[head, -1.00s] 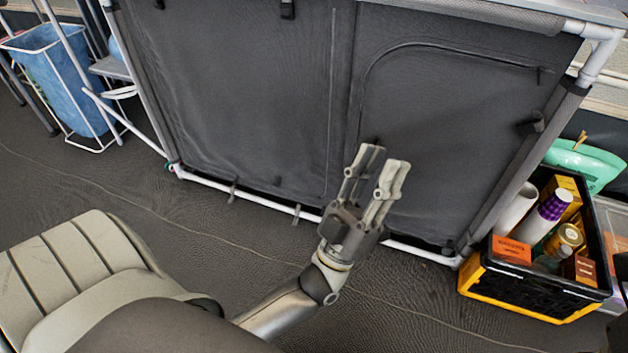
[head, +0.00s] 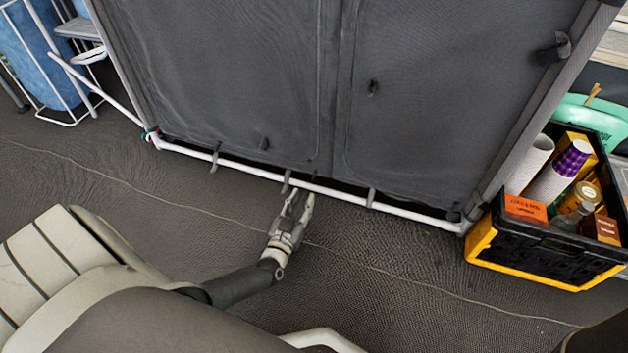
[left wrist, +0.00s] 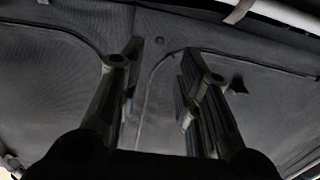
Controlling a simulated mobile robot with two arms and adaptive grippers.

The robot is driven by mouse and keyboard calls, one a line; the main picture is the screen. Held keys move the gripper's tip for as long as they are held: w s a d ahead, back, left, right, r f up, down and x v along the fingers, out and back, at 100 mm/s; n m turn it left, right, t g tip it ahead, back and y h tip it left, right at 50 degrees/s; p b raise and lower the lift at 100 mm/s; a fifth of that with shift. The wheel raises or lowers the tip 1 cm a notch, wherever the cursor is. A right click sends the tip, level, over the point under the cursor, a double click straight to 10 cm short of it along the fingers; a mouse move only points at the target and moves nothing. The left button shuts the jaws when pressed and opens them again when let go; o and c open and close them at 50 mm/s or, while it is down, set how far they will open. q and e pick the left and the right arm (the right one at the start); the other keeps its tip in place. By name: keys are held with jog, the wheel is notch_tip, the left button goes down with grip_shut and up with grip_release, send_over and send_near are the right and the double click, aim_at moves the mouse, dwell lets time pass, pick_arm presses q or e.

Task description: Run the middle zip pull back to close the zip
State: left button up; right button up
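The dark fabric cabinet front (head: 230,70) fills the upper head view. A curved seam, apparently a zip line (head: 344,130), runs down the left side of its right-hand panel; its arch shows in the left wrist view (left wrist: 152,75). A small dark tab (head: 373,88), possibly a zip pull, hangs on that panel; I cannot tell whether it is the middle one. A similar tab (left wrist: 238,86) shows right of the fingers. My left gripper (head: 297,203) is low, near the cabinet's bottom rail, below and left of the tab. Its fingers (left wrist: 158,85) are apart and empty. My right gripper is out of view.
A white rail (head: 325,190) with dark loops runs along the cabinet's foot. A black and yellow crate (head: 545,258) of groceries stands at the right. A blue bag (head: 38,55) in a white frame stands at the left. The floor before the cabinet is clear.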

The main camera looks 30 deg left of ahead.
aim_at(313, 179)
pick_arm(q)
jog(key=b+x, duration=0.5)
jog(key=x, duration=0.4)
jog(key=shift+f, duration=0.15)
jog(key=shift+b+x, duration=0.45)
jog(key=shift+x, duration=0.35)
jog(key=shift+r, duration=0.2)
grip_shut()
